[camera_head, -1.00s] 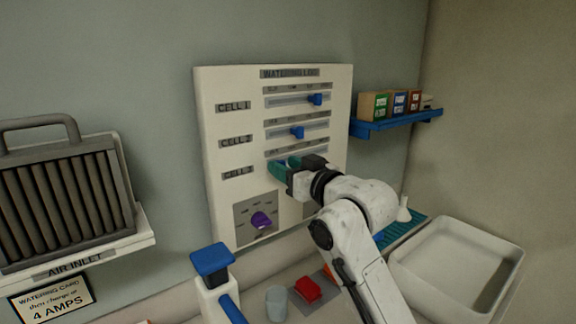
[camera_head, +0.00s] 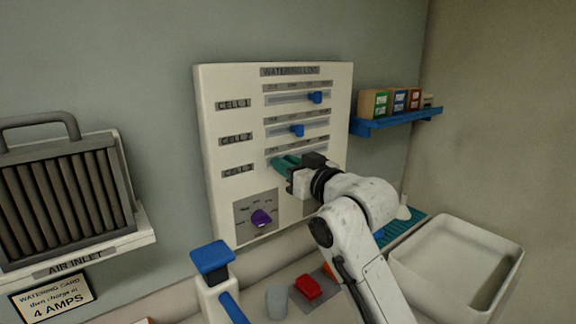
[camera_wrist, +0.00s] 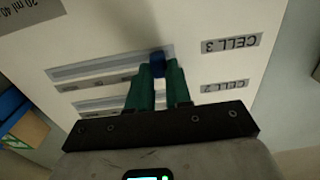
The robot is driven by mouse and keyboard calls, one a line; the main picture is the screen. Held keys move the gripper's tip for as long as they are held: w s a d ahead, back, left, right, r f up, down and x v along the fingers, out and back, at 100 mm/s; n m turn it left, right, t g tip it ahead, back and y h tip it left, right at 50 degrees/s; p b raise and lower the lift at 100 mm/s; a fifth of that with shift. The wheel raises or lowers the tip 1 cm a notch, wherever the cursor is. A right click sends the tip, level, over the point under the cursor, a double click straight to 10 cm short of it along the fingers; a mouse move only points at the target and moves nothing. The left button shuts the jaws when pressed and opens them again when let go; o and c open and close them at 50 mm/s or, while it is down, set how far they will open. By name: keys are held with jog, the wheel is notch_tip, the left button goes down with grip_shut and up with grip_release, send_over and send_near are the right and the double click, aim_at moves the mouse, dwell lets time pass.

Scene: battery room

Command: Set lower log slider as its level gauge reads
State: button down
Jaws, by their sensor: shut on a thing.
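The white watering log board (camera_head: 209,130) carries three horizontal slider rows labelled CELL 1, CELL 2 and CELL 3. The lower row, beside the CELL 3 label (camera_head: 239,170), is the log slider; its blue knob (camera_wrist: 158,62) shows in the wrist view between the green fingertips. My gripper (camera_head: 282,163) is shut on that knob, near the left end of its track as seen in the head view. The two upper blue knobs (camera_head: 316,97) and (camera_head: 297,131) stand farther right. I cannot make out a level gauge for cell 3.
A purple dial (camera_head: 261,218) sits below the rows. A blue shelf (camera_head: 398,122) with small boxes is right of the board. A blue-topped white dispenser (camera_head: 212,258), a cup (camera_head: 277,302), a red block (camera_head: 309,288) and a white basin (camera_head: 458,230) stand below.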

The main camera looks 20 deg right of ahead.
jog(key=w+d, duration=0.1)
jog(key=d, duration=0.2)
jog(key=w+d+b, duration=0.1)
jog(key=d, duration=0.2)
jog(key=w+d+b, duration=0.1)
jog(key=d, duration=0.2)
jog(key=shift+d, duration=0.25)
jog(key=c, duration=1)
grip_release()
jog(key=shift+c, duration=0.2)
jog(key=b+v, duration=0.2)
jog(key=v, duration=0.8)
jog(key=shift+s+b, duration=0.3)
jog(key=shift+s, duration=0.05)
jog(key=shift+d, duration=0.15)
